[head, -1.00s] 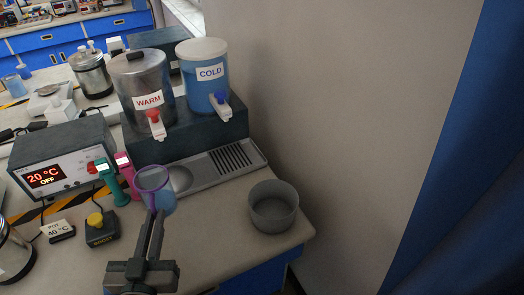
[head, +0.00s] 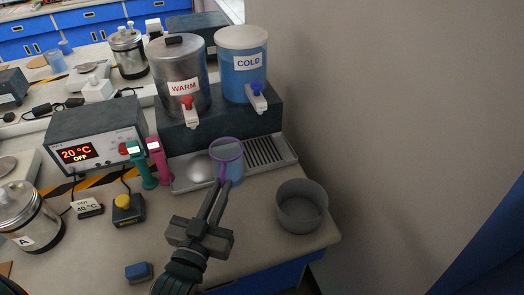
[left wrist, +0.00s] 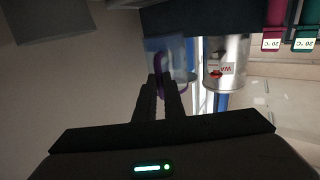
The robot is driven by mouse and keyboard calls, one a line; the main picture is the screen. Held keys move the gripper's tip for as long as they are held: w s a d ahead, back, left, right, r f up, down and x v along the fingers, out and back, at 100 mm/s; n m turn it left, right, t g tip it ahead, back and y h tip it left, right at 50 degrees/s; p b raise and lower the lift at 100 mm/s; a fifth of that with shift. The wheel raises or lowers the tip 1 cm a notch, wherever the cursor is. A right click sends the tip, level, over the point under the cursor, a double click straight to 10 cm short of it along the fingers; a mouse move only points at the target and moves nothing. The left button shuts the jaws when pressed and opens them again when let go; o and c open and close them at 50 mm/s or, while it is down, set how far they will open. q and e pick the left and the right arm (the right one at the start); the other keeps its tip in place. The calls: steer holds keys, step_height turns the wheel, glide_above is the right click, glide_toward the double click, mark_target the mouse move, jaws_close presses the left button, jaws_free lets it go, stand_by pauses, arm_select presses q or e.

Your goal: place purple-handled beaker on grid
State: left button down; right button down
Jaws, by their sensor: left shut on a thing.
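The purple handle also shows between the fingertips in the left wrist view (left wrist: 159,64). The grid (head: 266,150) is a dark slatted panel in the right part of the grey drip tray. The beaker overlaps the tray just left of the grid in the picture; I cannot tell its height above the tray. My right gripper is not in view.
The WARM (head: 184,88) and COLD (head: 242,76) dispensers stand behind the tray, taps overhanging. A grey round bowl (head: 301,212) is at right, near the table edge. Green (head: 143,168) and pink (head: 159,163) handled objects stand left, beside the 20 °C unit (head: 92,140).

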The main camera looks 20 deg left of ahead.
arm_select(q)
steer(key=w+d+f, duration=0.2)
steer(key=d+f, duration=0.1)
steer(key=f, duration=0.2)
steer(key=shift+w+f, duration=0.2)
steer(key=shift+w, duration=0.1)
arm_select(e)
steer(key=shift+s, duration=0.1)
